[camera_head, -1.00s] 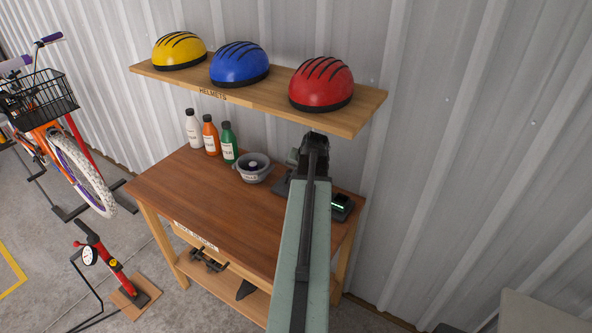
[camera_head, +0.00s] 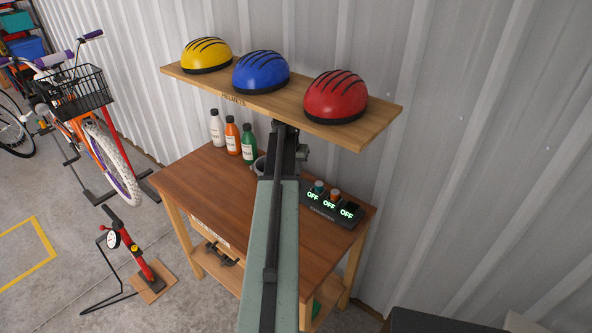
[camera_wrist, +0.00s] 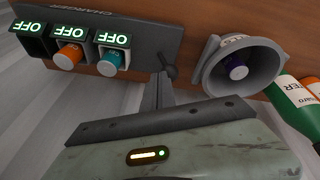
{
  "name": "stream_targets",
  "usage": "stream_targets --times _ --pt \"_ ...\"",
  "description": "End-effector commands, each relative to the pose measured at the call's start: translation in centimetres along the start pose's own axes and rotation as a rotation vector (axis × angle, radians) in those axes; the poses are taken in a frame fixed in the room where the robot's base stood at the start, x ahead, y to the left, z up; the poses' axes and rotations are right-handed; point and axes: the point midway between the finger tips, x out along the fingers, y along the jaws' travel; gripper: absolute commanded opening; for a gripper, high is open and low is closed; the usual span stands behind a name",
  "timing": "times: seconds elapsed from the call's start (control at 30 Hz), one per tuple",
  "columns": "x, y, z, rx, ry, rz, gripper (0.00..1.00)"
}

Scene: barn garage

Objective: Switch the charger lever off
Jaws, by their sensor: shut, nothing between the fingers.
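The charger (camera_head: 327,211) is a dark box at the right end of the workbench, with several green-lit signs reading OFF on its slots. In the wrist view the charger (camera_wrist: 112,18) appears upside down, with an orange and a teal battery in two slots and one slot empty. A dark lever with a round knob (camera_wrist: 168,68) stands at the charger's end nearest the bowl. My gripper (camera_wrist: 160,88) is shut and empty, its tips just in front of and below the lever in that picture. I cannot tell whether they touch. In the head view my arm hides the lever.
The helmet shelf (camera_head: 270,100) hangs close above my arm, with yellow, blue and red helmets. A grey bowl (camera_wrist: 238,68) and several bottles (camera_head: 232,138) stand left of the charger. The front of the workbench (camera_head: 215,190) is clear.

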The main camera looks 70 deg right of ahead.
Motion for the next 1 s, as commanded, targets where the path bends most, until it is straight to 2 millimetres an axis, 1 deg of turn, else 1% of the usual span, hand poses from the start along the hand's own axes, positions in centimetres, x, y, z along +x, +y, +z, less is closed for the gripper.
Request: stream_targets --times 0.1,0.3,0.4,0.7,0.77,0.87,0.93,1.0 --pt "-0.1 0.9 -0.4 0.011 0.0 0.003 0.0" --pt "-1.0 1.8 -0.9 0.021 -0.001 0.005 0.0" --pt "-1.3 2.0 -1.0 0.023 -0.001 0.006 0.0" --pt "-1.2 2.1 -1.0 0.024 -0.001 0.006 0.0" --pt "-1.5 2.1 -1.1 0.024 -0.001 0.006 0.0" --pt "-3.0 2.2 -1.2 0.024 -0.001 0.006 0.0" --pt "-2.9 1.6 0.4 0.022 -0.001 0.005 0.0" --pt "-3.4 1.1 2.0 0.021 -0.001 0.005 0.0"
